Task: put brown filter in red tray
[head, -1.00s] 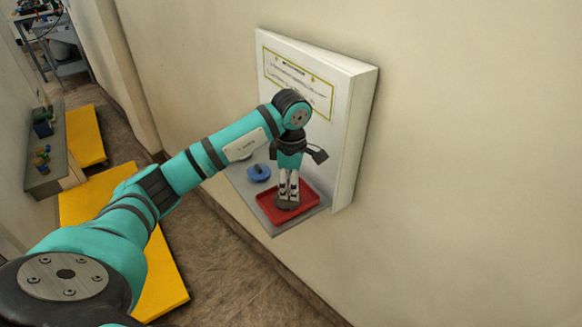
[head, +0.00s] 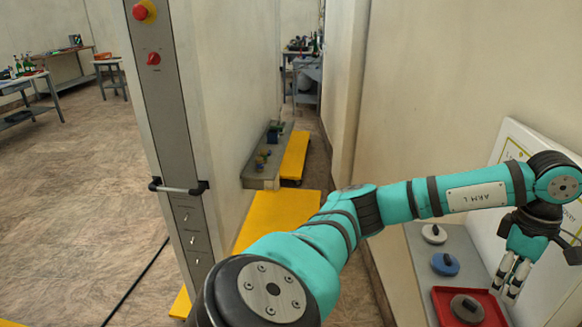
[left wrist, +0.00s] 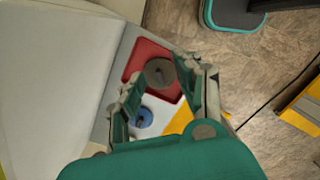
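The brown filter (head: 467,308), a round grey-brown disc with a raised grip, lies in the red tray (head: 440,296) on the grey wall shelf. The left wrist view also shows the filter (left wrist: 159,74) inside the red tray (left wrist: 136,60). My left gripper (head: 507,290) hangs fingers-down just right of the filter in the head view, above the tray area. In the left wrist view its fingers (left wrist: 160,72) are spread with nothing held between them, and the filter shows beyond them. My right gripper is not in view.
A blue filter (head: 445,264) and a white filter (head: 434,233) sit on the shelf (head: 422,262) beside the tray. A white sign panel (head: 510,145) stands behind. Yellow platforms (head: 285,212) and a column with a red button (head: 144,11) are to the left.

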